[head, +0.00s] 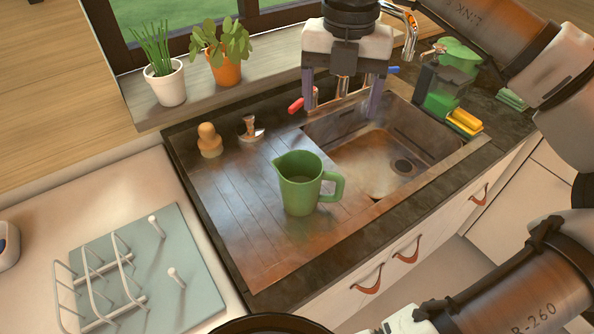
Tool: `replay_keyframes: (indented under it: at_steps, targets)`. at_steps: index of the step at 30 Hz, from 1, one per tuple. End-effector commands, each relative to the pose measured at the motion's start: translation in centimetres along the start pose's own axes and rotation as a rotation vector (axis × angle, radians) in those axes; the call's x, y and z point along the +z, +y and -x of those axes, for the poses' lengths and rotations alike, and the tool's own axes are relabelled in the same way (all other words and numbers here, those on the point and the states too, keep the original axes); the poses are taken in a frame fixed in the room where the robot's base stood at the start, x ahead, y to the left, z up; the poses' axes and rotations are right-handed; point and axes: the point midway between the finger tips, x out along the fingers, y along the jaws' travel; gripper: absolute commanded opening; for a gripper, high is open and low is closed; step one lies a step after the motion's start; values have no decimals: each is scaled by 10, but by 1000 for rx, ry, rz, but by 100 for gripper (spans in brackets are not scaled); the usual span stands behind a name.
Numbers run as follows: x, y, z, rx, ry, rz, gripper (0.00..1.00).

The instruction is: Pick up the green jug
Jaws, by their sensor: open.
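The green jug (299,188) stands upright on the ribbed metal drainboard, just left of the sink bowl. Its handle points right and its spout points to the upper left. My gripper (341,108) is open and empty, with its fingers pointing down over the back of the sink. It is behind the jug, a little to its right, and apart from it. The fingers hide part of the tap area behind them.
The sink bowl (377,160) is empty. A soap dispenser (438,90) and a yellow sponge (465,121) are at the back right. A wooden item (209,141) and a metal stopper (250,129) stand behind the jug. Potted plants line the sill. A dish rack (150,275) is lower left.

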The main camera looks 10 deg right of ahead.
Motion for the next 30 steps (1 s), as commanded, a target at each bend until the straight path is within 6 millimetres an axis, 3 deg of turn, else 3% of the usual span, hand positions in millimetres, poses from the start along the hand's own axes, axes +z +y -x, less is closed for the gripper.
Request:
replay_keyframes:
  at_steps: [1,4,14,24,30]
  targets:
    - [0,0,-26,1,1,1,76]
    - [0,0,-44,1,0,2,76]
    - [0,1,-73,2,2,3,76]
    - [0,1,-134,4,3,4,76]
    - [0,1,-150,3,2,3,76]
